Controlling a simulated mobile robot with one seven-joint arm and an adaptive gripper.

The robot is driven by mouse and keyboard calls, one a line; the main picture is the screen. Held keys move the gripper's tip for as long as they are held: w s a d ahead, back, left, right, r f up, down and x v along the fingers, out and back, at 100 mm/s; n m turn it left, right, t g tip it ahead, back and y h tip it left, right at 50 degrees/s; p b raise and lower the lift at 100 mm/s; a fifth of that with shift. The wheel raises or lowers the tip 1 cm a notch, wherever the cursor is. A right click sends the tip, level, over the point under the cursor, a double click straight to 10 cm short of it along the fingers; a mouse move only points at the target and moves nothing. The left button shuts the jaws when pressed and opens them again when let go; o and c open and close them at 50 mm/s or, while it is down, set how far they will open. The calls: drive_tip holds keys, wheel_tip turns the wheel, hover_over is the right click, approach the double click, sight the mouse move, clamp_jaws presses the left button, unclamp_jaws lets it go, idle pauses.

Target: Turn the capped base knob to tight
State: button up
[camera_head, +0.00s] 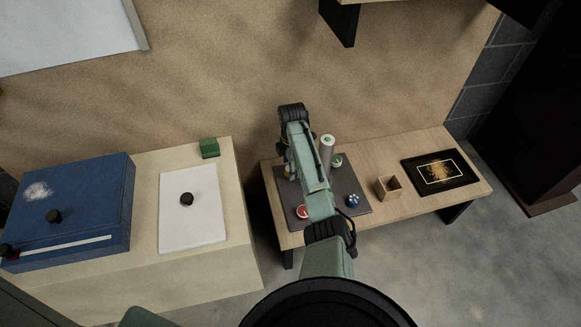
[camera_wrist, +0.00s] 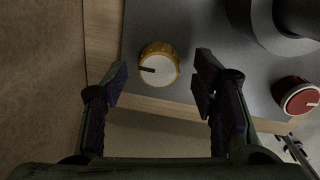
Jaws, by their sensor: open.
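A round yellow knob (camera_wrist: 159,64) with a pale cap and a dark pointer line sits on a dark grey panel (camera_wrist: 205,20). The line points left in the wrist view. My gripper (camera_wrist: 162,76) is open, one finger on each side of this knob, with gaps visible. A red knob (camera_wrist: 299,98) with a pale mark is further right on the panel. The head view shows this red knob (camera_head: 303,212), a blue knob (camera_head: 353,200) and a green one (camera_head: 337,160). No label shows which is the capped base knob.
A pale upright cylinder (camera_head: 327,148) stands near the green knob. A wooden box (camera_head: 389,188) and a dark framed tray (camera_head: 440,173) are on the bench to the right. A blue case (camera_head: 75,205) and white board (camera_head: 193,225) are on the left counter.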

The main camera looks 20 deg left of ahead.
drive_tip(key=shift+f, duration=0.6)
drive_tip(key=c, duration=1.2)
drive_tip(key=shift+o, duration=0.2)
